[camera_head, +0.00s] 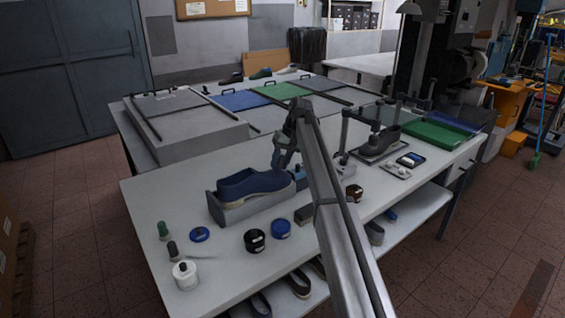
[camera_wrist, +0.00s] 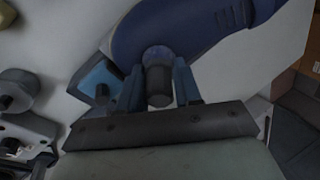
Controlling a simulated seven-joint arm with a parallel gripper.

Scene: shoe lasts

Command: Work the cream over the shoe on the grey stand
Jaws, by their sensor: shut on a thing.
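A dark blue shoe (camera_head: 250,184) lies on a low grey stand (camera_head: 232,213) on the near white table. The shoe also fills the top of the wrist view (camera_wrist: 175,28). My gripper (camera_head: 284,160) is just right of and above the shoe. In the wrist view my gripper (camera_wrist: 158,88) is shut on a short dark-handled applicator (camera_wrist: 159,88) with a round bluish-grey head. That head overlaps the shoe's edge in the wrist view; I cannot tell whether it touches. In the head view the applicator cannot be made out. No cream is clearly visible on the shoe.
A blue block with a dark knob (camera_wrist: 97,82) is close beside my gripper. A blue tin (camera_head: 281,229), a black jar (camera_head: 255,241), a blue lid (camera_head: 200,234) and a white pot (camera_head: 185,275) stand in front of the shoe. A dark last (camera_head: 385,139) stands to the right.

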